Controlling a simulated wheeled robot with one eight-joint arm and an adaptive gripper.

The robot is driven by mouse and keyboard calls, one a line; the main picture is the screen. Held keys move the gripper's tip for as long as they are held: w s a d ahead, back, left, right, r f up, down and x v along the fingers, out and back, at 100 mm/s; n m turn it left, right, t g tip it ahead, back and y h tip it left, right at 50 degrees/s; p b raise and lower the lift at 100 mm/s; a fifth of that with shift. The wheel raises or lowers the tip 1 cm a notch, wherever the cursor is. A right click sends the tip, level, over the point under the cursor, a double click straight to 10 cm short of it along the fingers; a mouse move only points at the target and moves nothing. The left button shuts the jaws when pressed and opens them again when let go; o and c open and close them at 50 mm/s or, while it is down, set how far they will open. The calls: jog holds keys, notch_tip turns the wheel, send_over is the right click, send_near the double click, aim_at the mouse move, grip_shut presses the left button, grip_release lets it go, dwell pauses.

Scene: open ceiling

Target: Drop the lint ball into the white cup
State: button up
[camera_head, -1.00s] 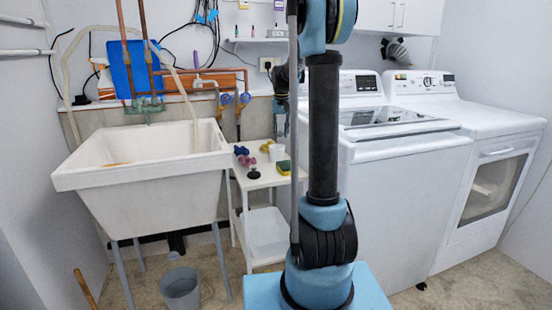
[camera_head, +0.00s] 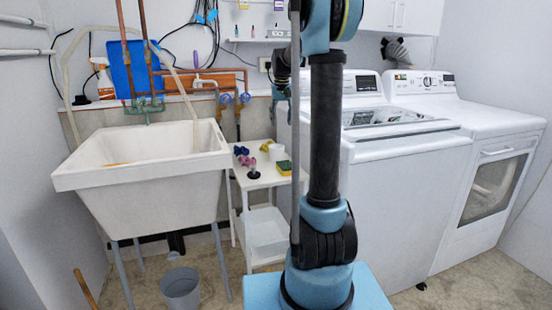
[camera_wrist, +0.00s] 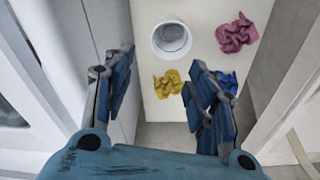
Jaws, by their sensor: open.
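The white cup (camera_head: 276,152) stands on a small white table; in the wrist view its round open mouth (camera_wrist: 171,40) faces me. Three crumpled balls lie on the table around it: yellow (camera_wrist: 170,83), pink (camera_wrist: 237,33) and blue (camera_wrist: 226,82). I cannot tell which of them is the lint ball. My gripper (camera_wrist: 162,65) is open and empty above the table, its blue fingers spread on either side of the yellow ball in the picture. The right finger partly overlaps the blue ball. In the head view my gripper is small and partly hidden by my arm.
The small table (camera_head: 262,183) also holds a yellow-green sponge (camera_head: 284,168) and a dark, round-based object (camera_head: 253,174). A white sink (camera_head: 150,165) stands close on the left, a washing machine (camera_head: 400,190) close on the right. A grey bucket (camera_head: 180,288) is on the floor.

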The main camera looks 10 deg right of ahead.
jog(key=r, duration=0.6)
jog(key=shift+s, duration=0.3)
jog(key=shift+f, duration=0.1)
jog(key=s+f, duration=0.4)
jog(key=s, duration=0.9)
jog(key=s+f, duration=0.4)
jog(key=s, duration=0.9)
jog(key=s+f+n, duration=0.1)
jog(key=s+f, duration=1.5)
jog(key=s, duration=0.2)
jog(key=shift+s+f+t, duration=0.15)
jog(key=shift+f+t, duration=0.25)
